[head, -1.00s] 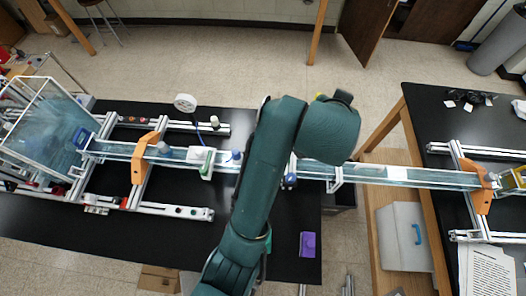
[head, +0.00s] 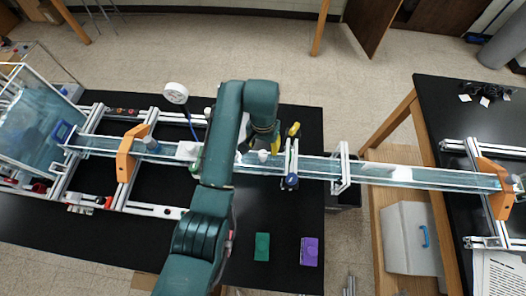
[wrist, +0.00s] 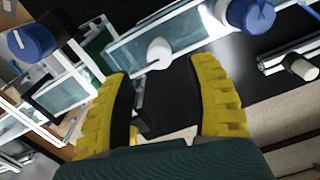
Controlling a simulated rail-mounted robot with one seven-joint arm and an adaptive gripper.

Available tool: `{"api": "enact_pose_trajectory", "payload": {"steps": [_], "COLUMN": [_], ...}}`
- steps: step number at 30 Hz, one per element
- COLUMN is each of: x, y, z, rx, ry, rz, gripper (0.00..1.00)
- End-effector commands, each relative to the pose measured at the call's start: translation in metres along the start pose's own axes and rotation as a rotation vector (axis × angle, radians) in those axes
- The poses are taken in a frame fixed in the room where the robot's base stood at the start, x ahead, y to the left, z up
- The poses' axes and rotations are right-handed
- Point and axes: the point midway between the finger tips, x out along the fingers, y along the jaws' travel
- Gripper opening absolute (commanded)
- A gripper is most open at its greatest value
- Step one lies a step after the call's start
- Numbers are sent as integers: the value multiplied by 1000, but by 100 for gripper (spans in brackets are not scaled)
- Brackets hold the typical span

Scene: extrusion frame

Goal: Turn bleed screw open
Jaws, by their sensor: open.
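My gripper (wrist: 165,84) is open, its two yellow ribbed fingers spread with nothing between them. In the head view my gripper (head: 284,138) is above the middle of the clear channel (head: 395,173), partly hidden by my arm. A small white rounded knob (wrist: 160,53) sits on the channel just beyond the fingertips; it also shows in the head view (head: 263,155). A blue knob (wrist: 31,40) is at the upper left of the wrist view and a larger blue knob (wrist: 250,14) at the upper right. I cannot tell which of these is the bleed screw.
An orange bracket (head: 129,153) and a white round gauge (head: 176,93) stand left of my arm. A green box (head: 262,246) and a purple box (head: 309,251) lie on the black bench. White uprights (head: 340,169) stand by the channel on the right. The front bench is mostly clear.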

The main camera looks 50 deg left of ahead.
Motion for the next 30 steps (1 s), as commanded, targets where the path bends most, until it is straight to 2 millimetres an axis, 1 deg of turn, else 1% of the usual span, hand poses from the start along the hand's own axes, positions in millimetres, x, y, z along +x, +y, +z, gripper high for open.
{"api": "enact_pose_trajectory", "payload": {"steps": [1,3,7,12,19,23,24,26,27,28,30], "x": [12,27,48,57,58,58,58,58,58,58,58], "y": [0,0,0,0,0,0,0,0,0,0,0], "z": [2,1,1,0,0,0,0,0,0,0,0], "rx": [0,0,0,0,0,0,0,0,0,0,0], "ry": [-6,-6,-4,0,0,-1,-1,-1,-1,0,0], "rz": [1,1,1,0,0,0,0,0,0,0,0], "gripper": [58,58,58,58,57,32,24,13,5,0,0]}}
